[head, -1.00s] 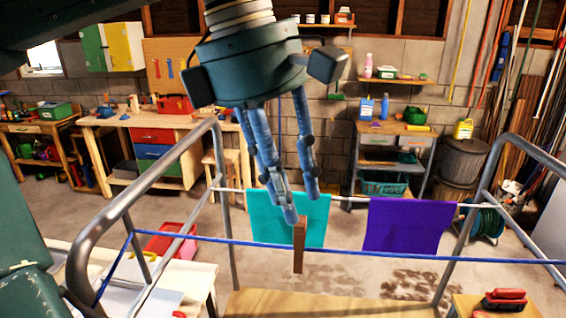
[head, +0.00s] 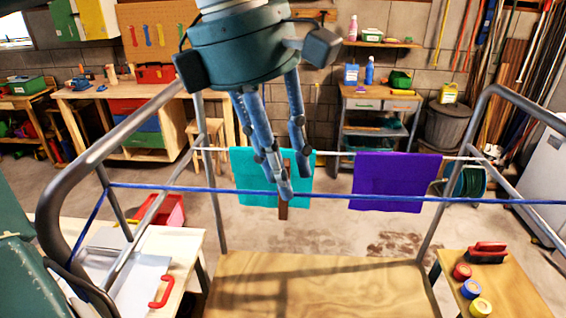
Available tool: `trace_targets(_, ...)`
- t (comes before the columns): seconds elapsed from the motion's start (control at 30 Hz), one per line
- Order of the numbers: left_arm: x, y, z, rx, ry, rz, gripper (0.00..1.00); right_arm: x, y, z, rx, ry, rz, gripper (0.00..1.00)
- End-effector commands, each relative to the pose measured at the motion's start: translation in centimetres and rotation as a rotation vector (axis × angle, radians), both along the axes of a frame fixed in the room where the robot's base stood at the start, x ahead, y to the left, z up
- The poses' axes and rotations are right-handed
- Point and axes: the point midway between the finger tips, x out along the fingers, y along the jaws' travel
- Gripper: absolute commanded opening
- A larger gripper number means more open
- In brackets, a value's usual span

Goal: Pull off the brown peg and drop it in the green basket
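The brown peg (head: 283,211) stands upright on the blue line (head: 400,197) strung across the front of the metal frame. My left gripper (head: 294,188) points down at the peg from above. Its fingers are apart, with the tips beside and partly in front of the peg, hiding its middle. I cannot tell whether they touch it. A green-teal basket (head: 368,147) sits on the lower shelf of the grey cart at the back; I cannot tell whether it is the task's basket. My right gripper is not in view.
A teal cloth (head: 252,180) and a purple cloth (head: 396,181) hang on the white line behind. The metal frame (head: 68,180) rises on both sides. A wooden board (head: 320,285) lies below.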

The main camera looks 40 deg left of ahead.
Motion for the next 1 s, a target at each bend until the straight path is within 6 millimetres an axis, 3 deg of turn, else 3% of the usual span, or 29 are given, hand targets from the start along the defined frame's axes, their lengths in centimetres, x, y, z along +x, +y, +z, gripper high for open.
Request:
trace_targets(0.03, 0.0, 0.0, 0.0, 0.000, 0.000, 0.000, 0.13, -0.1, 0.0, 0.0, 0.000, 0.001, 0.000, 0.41)
trace_targets(0.1, 0.0, 0.0, 0.0, 0.000, 0.000, 0.000, 0.00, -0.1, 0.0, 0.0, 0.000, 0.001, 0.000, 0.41)
trace_targets(0.47, 0.0, 0.0, 0.4, -0.001, -0.001, 0.000, 0.00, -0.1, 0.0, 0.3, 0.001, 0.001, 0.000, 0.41)
trace_targets(1.0, 0.1, 0.0, 3.2, 0.000, -0.004, 0.001, 0.00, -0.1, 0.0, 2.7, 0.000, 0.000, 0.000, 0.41)
